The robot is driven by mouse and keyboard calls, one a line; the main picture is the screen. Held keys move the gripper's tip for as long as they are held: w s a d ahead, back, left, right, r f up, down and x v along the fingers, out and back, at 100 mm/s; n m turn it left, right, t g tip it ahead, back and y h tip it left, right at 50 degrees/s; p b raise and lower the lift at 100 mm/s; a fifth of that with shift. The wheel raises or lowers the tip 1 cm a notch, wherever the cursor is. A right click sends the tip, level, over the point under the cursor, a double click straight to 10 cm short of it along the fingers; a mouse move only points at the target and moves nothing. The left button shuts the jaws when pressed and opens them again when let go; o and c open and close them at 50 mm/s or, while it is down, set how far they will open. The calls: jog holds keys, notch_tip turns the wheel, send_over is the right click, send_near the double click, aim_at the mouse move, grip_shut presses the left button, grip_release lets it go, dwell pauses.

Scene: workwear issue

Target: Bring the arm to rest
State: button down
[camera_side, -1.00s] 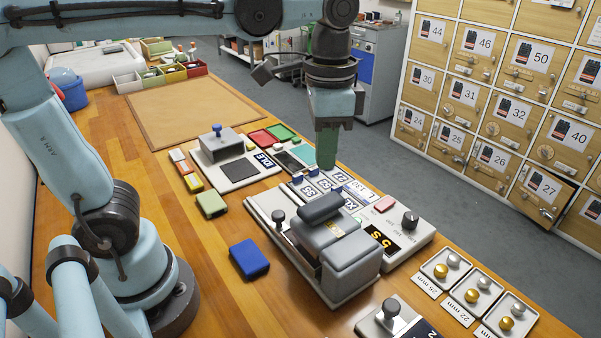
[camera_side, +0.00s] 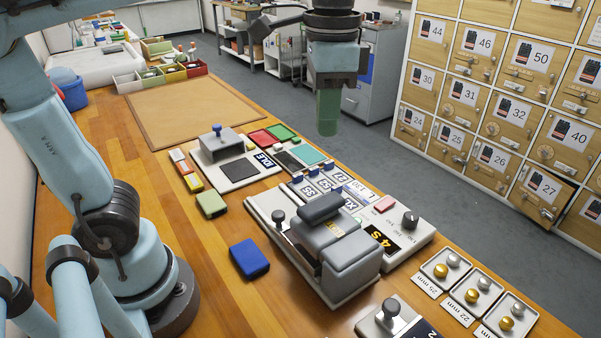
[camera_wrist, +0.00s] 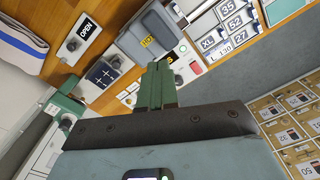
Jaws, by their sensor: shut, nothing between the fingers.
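My gripper (camera_side: 328,112) hangs upright above the far edge of the bench, with its green fingers together and nothing between them. In the wrist view the closed fingers (camera_wrist: 158,85) point toward the bench. The grey press (camera_side: 338,245) with its dark handle stands below and nearer the camera, clear of my gripper. Its display (camera_side: 382,240) shows a yellow reading. Size cards (camera_side: 322,183) lie beyond the press, also below my gripper and apart from it.
Lockers (camera_side: 500,110) stand at the right, with door 27 (camera_side: 541,190) ajar. The bench holds a blue pad (camera_side: 249,259), a green block (camera_side: 211,204), a lever station (camera_side: 225,155) and trays of snaps (camera_side: 446,266). The brown mat (camera_side: 190,108) is bare.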

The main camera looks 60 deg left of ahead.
jog(key=s+a+f+n+t, duration=0.1)
jog(key=a+f+n+t, duration=0.5)
jog(key=f, duration=0.7)
jog(key=shift+s+a+t, duration=0.2)
jog(key=shift+a+t, duration=0.3)
jog(key=shift+t, duration=0.1)
jog(key=c, duration=1.8)
grip_release()
jog(key=shift+r, duration=0.1)
jog(key=shift+c, duration=0.2)
